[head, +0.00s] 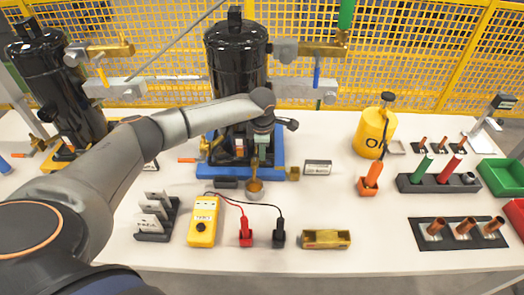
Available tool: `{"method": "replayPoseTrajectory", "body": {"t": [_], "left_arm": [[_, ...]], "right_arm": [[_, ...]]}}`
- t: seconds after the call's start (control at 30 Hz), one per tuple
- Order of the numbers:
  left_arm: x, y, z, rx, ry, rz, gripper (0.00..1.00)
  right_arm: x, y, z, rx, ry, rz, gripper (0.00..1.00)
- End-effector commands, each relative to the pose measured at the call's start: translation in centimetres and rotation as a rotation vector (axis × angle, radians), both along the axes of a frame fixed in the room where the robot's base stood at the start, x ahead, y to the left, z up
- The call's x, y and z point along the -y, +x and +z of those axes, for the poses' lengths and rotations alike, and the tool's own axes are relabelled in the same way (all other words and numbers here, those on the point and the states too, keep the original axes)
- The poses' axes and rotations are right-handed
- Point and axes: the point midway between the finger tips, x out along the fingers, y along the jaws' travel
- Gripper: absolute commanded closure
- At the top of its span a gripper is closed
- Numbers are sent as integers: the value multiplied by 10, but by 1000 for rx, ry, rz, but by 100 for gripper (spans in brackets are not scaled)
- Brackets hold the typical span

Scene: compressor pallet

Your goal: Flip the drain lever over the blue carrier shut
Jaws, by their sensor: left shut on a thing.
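The blue carrier (281,168) stands at mid-table under a tall black compressor (236,60). An orange-handled lever (187,160) sticks out to the left by the carrier's left edge, low down. A blue lever (317,77) hangs below a brass valve at the compressor's upper right. My left arm reaches across the carrier's front. My left gripper (257,160) points down at the carrier's front edge, away from both levers. It is shut on a brass-coloured piece, seemingly the small brass cup (254,188); the grip itself is small and partly hidden. My right gripper is not in view.
In front lie a yellow meter (203,222) with red and black leads, a brass box (326,239) and a card rack (157,217). A yellow oil can (375,131) stands right. Another compressor (62,85) stands left. A yellow mesh fence (430,50) closes the back.

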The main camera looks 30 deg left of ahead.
Motion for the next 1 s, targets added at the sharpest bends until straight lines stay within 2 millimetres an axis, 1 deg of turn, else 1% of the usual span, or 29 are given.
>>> {"method": "replayPoseTrajectory", "body": {"t": [0.03, 0.3, 0.53, 0.63, 0.77, 1.0], "left_arm": [[0, 0, 0, 0, 1, 1, 83], [0, 0, 0, 1, 1, 0, 54], [0, 0, 1, 1, 1, -1, 54], [0, 0, 6, 3, 0, -1, 54], [1, -2, 23, 5, 1, -1, 54], [7, -11, 75, 6, 1, -3, 54]], "right_arm": [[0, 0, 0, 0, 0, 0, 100], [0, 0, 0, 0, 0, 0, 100], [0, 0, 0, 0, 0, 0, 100], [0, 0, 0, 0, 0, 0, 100], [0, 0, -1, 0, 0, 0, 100], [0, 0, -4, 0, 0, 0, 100]]}}
